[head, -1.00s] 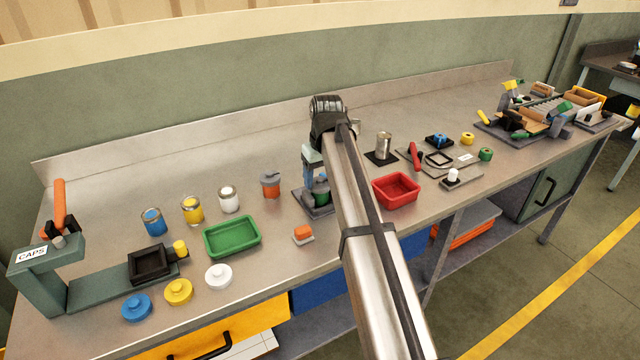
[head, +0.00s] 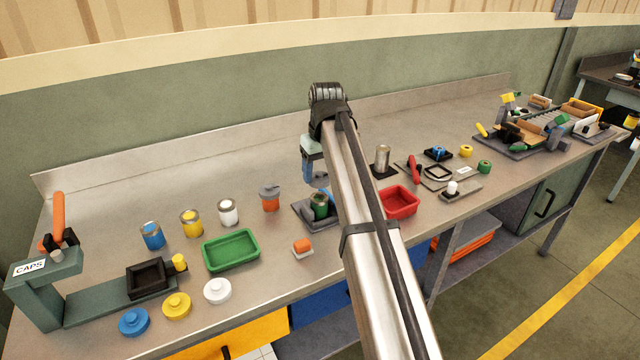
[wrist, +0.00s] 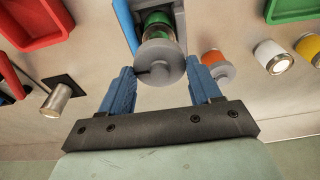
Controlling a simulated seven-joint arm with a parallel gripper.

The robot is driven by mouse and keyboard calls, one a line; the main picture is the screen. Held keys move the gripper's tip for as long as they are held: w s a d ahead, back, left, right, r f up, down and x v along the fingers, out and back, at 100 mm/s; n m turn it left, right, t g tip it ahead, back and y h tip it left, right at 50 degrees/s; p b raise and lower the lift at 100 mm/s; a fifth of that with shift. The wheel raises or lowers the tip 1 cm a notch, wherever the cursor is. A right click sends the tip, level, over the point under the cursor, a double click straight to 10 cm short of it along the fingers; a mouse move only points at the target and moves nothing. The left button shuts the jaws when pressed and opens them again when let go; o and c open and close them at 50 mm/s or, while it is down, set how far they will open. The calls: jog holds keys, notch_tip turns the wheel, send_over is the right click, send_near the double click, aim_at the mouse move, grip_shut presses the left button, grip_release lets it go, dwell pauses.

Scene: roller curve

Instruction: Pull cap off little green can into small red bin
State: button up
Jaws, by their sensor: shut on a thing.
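The little green can (head: 319,207) stands upright in a dark holder on the bench in the head view. It also shows in the wrist view (wrist: 157,22), beyond a round grey cap (wrist: 158,64). My gripper (wrist: 160,75) is shut on the cap, with one blue finger on each side of it. In the head view my gripper (head: 312,180) hangs above the can, partly behind my arm, and the cap cannot be made out there. The small red bin (head: 398,208) sits right of the can, beyond my arm. It is also at the upper left in the wrist view (wrist: 38,38).
A green tray (head: 232,262) and several paint cans stand to the left. A metal cylinder (head: 382,160) stands behind the bin. The bin's inside looks empty.

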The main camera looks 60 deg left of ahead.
aim_at(320, 173)
jog(key=shift+r, duration=4)
jog(key=shift+w, duration=0.1)
jog(key=w+d+f+m, duration=0.1)
jog(key=w+d+f, duration=0.2)
jog(key=w, duration=0.4)
jog(key=w+d+f+m, duration=0.1)
jog(key=w+d+f, duration=0.2)
jog(key=w, duration=0.3)
jog(key=w+d+f, duration=0.3)
jog(key=w, duration=0.4)
jog(key=shift+w+a+f+n, duration=0.1)
jog(key=shift+a+f+n, duration=0.2)
jog(key=shift+f, duration=1.4)
jog(key=shift+a+f+n, duration=0.15)
jog(key=shift+f+n, duration=0.3)
jog(key=shift+f, duration=1.25)
jog(key=shift+w+a+f+n, duration=0.1)
jog(key=shift+a+f+n, duration=0.2)
jog(key=shift+f, duration=1.4)
jog(key=shift+d+f, duration=0.1)
jog(key=shift+f, duration=0.15)
jog(key=o, duration=0.9)
